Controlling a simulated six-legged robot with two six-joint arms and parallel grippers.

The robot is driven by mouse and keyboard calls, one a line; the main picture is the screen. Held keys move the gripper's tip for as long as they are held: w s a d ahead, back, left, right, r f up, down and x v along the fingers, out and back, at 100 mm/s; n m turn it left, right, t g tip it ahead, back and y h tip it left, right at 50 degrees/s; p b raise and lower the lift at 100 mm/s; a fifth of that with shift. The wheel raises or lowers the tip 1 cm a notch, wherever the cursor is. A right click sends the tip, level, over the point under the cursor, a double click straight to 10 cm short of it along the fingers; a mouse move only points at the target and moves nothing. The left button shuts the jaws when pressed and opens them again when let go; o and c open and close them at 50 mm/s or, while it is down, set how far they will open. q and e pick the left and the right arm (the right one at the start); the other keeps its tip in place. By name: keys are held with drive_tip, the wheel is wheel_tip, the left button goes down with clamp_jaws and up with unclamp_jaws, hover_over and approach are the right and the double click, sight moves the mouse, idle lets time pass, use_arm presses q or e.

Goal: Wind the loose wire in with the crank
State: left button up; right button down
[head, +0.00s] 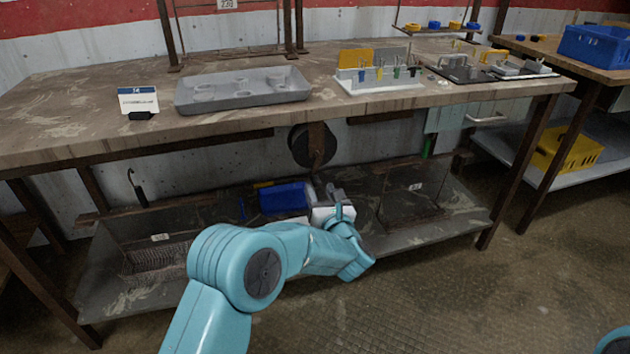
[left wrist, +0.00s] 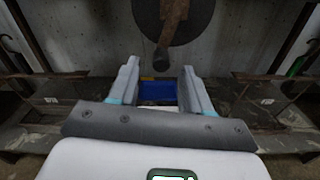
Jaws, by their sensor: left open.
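A dark round reel (head: 299,146) hangs under the front of the workbench, with a rusty brown bracket or arm (head: 317,142) across it. In the left wrist view the reel (left wrist: 205,22) fills the top middle, and the brown crank arm (left wrist: 173,18) ends in a dark rounded handle (left wrist: 161,60). My left gripper (head: 331,191) is below the reel in the head view. Its two grey fingers (left wrist: 160,80) are spread and empty, with the handle appearing ahead between their tips, apart from them. I cannot make out the loose wire. My right gripper is out of view.
The workbench (head: 60,110) carries a grey tray (head: 240,100), a sign card (head: 138,99) and a white tool rack (head: 380,83). The lower shelf (head: 130,300) holds a blue bin (head: 283,198) and a wire basket (head: 158,262). A bench leg (head: 520,165) stands at right.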

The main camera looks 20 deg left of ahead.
sight(317, 186)
use_arm(q)
drive_tip(key=x, duration=0.6)
drive_tip(key=shift+w, duration=0.1)
drive_tip(key=shift+b, duration=0.3)
clamp_jaws()
